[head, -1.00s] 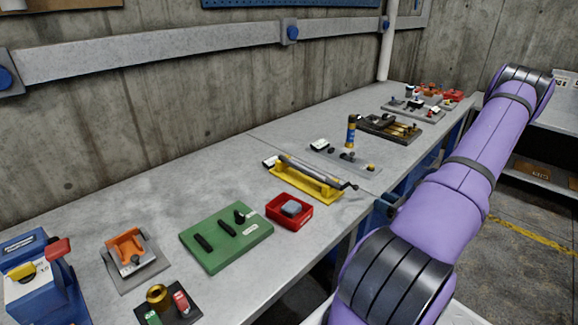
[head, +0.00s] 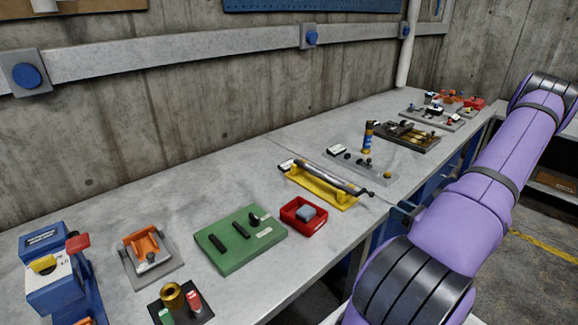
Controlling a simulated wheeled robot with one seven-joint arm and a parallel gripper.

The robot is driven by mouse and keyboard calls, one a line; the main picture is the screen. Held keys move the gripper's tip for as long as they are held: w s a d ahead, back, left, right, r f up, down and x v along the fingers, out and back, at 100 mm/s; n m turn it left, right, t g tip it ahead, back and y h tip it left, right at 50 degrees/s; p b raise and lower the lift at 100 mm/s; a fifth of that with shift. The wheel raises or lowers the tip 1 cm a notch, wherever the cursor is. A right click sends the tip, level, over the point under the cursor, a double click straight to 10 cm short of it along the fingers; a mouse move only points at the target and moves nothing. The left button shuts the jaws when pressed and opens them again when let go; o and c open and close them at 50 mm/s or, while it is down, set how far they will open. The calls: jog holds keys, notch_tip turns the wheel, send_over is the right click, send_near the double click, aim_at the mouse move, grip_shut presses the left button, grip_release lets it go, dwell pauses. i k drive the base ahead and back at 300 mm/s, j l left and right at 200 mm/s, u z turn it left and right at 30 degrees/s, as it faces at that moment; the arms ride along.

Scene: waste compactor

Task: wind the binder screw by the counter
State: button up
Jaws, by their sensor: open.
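A yellow cradle (head: 323,191) stands on the grey workbench, near the middle of the bench's length. A long grey rod or screw (head: 316,176) lies along its top, with a small crank-like end (head: 369,194) at the right, by the bench's front edge. It looks like the binder screw, but I cannot read a label that confirms it. A small white tag sits at its left end. My purple arm reaches up the right side, to the right of the bench. My gripper is out of the picture, so its place relative to the screw does not show.
A red tray (head: 304,217) with a grey block and a green board (head: 240,239) stand nearer. A grey plate with an upright blue-and-yellow cylinder (head: 368,137) stands just beyond. A blue machine (head: 55,275) is at far left. The grey workbench (head: 190,185) is bare along the wall.

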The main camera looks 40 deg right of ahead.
aim_at(320, 175)
jog(key=z, duration=0.75)
